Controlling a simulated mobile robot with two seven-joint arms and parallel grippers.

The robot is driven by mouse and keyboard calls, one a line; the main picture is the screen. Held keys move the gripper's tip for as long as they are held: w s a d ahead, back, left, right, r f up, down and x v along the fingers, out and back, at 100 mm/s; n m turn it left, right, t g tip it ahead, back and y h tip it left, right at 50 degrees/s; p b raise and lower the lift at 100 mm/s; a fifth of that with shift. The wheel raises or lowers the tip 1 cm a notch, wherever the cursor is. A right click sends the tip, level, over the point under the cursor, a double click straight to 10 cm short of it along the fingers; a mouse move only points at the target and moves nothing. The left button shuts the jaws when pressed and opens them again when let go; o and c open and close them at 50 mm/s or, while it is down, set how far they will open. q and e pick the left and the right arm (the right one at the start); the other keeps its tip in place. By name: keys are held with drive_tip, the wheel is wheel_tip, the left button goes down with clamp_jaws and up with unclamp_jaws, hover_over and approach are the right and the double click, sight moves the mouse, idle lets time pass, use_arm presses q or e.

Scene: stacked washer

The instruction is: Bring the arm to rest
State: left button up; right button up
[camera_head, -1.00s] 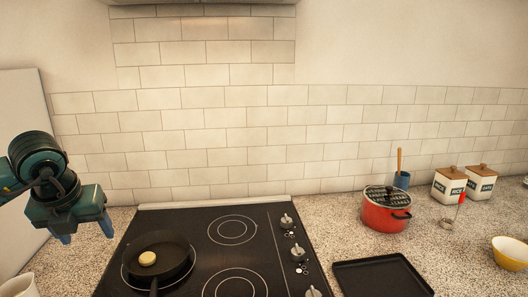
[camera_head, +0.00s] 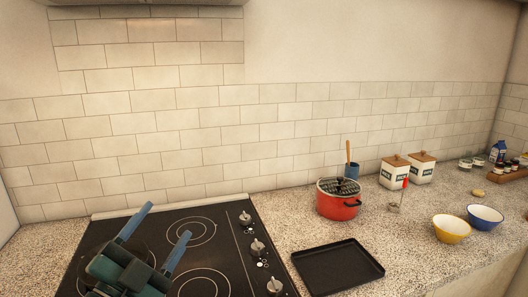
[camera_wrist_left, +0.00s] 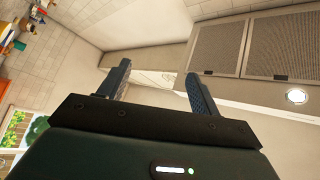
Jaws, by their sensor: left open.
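My left gripper (camera_head: 167,221) is at the lower left of the head view, in front of the black cooktop (camera_head: 217,226). Its two blue fingers are spread apart and point upward, with nothing between them. In the left wrist view the open fingers (camera_wrist_left: 158,70) point toward the range hood (camera_wrist_left: 245,45) and the upper wall, also empty. My right gripper is not in view.
Right of the cooktop are a black tray (camera_head: 337,267), a red pot (camera_head: 338,207), a blue utensil cup (camera_head: 350,168), white canisters (camera_head: 395,182), a yellow bowl (camera_head: 451,229) and a blue bowl (camera_head: 485,217). Speckled counter (camera_head: 405,250) lies bare between tray and bowls.

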use_arm(q)
drive_tip(key=s+a+f+n+g+y, duration=0.25)
drive_tip(key=f+n+y, duration=0.25)
drive_tip(key=f, duration=0.3)
drive_tip(key=s+a+f+n+g+y, duration=0.2)
drive_tip(key=a+f+n+g+y, duration=0.3)
drive_tip(key=f, duration=0.4)
drive_tip(key=s+d+f+n+g+h, duration=0.1)
drive_tip(key=s+d+f+g, duration=0.1)
drive_tip(key=s+f+g, duration=0.45)
drive_tip(key=s+d+f+n+g+h, duration=0.1)
drive_tip(key=s+d+f+g, duration=0.15)
drive_tip(key=s+f, duration=0.65)
drive_tip(key=w+d+f+t+h+b, duration=0.3)
drive_tip(key=w+d+f+t, duration=0.1)
drive_tip(key=f, duration=0.4)
drive_tip(key=shift+w+d+m+t+b, duration=0.15)
drive_tip(key=shift+d+m+t+b, duration=0.2)
drive_tip(key=shift+d+t, duration=0.6)
drive_tip(key=shift+a, duration=0.1)
drive_tip(key=shift+c, duration=0.3)
